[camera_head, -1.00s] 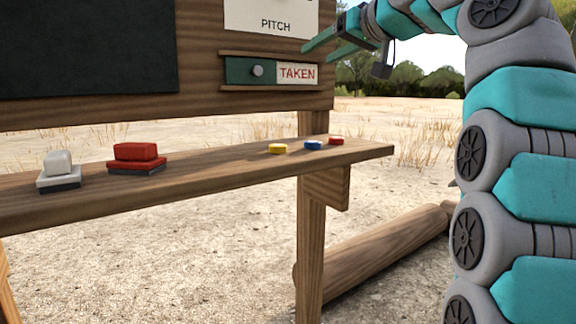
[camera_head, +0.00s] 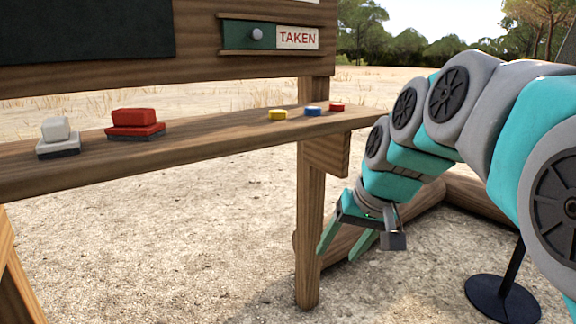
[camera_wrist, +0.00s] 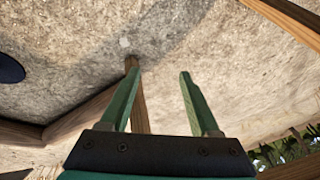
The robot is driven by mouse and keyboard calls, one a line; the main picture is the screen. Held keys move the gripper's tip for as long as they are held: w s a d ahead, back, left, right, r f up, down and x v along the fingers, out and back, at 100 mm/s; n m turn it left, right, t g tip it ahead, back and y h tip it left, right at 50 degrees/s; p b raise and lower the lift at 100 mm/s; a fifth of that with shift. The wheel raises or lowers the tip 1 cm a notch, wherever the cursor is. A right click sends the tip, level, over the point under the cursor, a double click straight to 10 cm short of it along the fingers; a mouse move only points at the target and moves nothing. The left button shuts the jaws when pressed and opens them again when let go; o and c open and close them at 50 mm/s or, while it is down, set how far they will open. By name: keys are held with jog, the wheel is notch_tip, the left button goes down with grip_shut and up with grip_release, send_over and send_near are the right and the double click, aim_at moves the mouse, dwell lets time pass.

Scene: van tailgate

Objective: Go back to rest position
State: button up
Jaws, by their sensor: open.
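My gripper (camera_head: 345,248) hangs low at the right of the board's leg in the head view, pointing down toward the sandy ground. Its two green fingers are apart with nothing between them. In the wrist view my gripper (camera_wrist: 158,85) also shows open and empty, with ground and a wooden post beyond it. My arm folds down from the right side of the head view.
A wooden shelf (camera_head: 225,138) holds a white eraser-like block (camera_head: 56,132), a red one (camera_head: 135,122) and yellow, blue and red discs. Above is a slider marked TAKEN (camera_head: 297,38). A wooden leg (camera_head: 309,220) stands close to my fingers. A log lies behind.

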jog(key=s+d+f+g+h, duration=0.2)
jog(key=s+d+f+g, duration=0.1)
jog(key=s+f, duration=0.85)
jog(key=s+d+f+g+h, duration=0.1)
jog(key=s+d+f+g, duration=0.2)
jog(key=s+f, duration=0.8)
notch_tip(320, 180, down, 7)
jog(key=s+b, duration=0.3)
jog(key=b, duration=0.7)
notch_tip(320, 180, up, 14)
jog(key=p, duration=1.3)
jog(key=shift+f+p, duration=0.2)
jog(key=shift+p, duration=0.1)
jog(key=shift+w+a, duration=0.1)
